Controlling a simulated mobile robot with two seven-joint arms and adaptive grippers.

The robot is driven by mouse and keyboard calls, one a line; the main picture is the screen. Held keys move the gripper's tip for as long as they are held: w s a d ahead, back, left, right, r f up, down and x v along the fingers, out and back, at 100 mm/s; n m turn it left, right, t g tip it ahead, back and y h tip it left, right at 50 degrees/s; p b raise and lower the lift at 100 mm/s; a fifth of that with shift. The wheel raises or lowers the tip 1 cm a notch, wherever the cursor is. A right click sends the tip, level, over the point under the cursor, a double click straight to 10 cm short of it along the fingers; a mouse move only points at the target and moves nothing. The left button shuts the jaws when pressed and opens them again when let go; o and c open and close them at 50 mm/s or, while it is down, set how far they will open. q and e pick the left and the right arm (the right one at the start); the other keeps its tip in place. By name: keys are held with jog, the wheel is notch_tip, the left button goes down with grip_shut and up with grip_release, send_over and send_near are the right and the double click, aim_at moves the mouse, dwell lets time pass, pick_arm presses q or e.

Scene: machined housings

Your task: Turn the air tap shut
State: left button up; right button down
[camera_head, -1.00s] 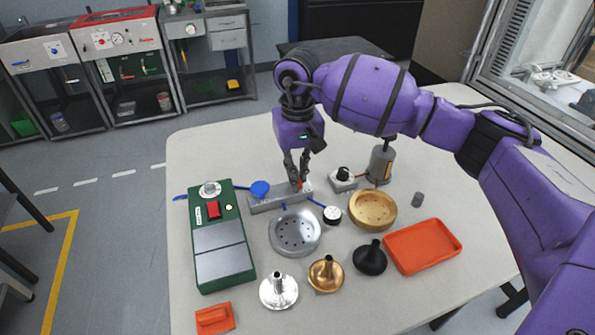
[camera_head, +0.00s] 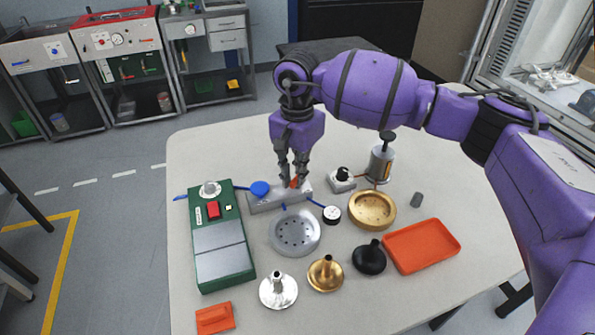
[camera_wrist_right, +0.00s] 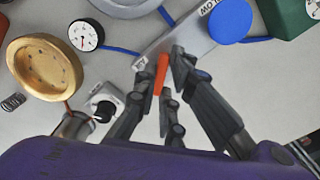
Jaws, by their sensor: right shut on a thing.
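The air tap's orange handle (camera_head: 294,182) stands on the right part of a grey bar-shaped manifold (camera_head: 262,203). My right gripper (camera_head: 293,181) points down over the manifold with its fingers shut on the handle. In the right wrist view the orange handle (camera_wrist_right: 161,74) sits between the dark fingertips (camera_wrist_right: 162,60) and lies roughly along the picture's vertical. The fingers partly hide the tap's body. The manifold (camera_wrist_right: 188,36) and its blue round knob (camera_wrist_right: 230,20) also show there. My left gripper is out of view.
A blue hose runs to a small gauge (camera_head: 331,214). A black-knobbed white block (camera_head: 342,181), a grey cylinder (camera_head: 380,162) and a gold dish (camera_head: 372,210) stand right of the tap. A green box (camera_head: 220,240) is left; a silver dish (camera_head: 295,232) is in front.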

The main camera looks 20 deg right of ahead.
jog(key=m+p, duration=0.1)
jog(key=m, duration=0.4)
jog(key=shift+r, duration=0.2)
jog(key=shift+f+m, duration=0.1)
jog(key=shift+m, duration=1.1)
jog(key=shift+p, duration=0.3)
jog(key=c, duration=1.8)
grip_release()
jog(key=shift+c, duration=0.2)
notch_tip(320, 180, up, 12)
jog(key=shift+f, duration=0.1)
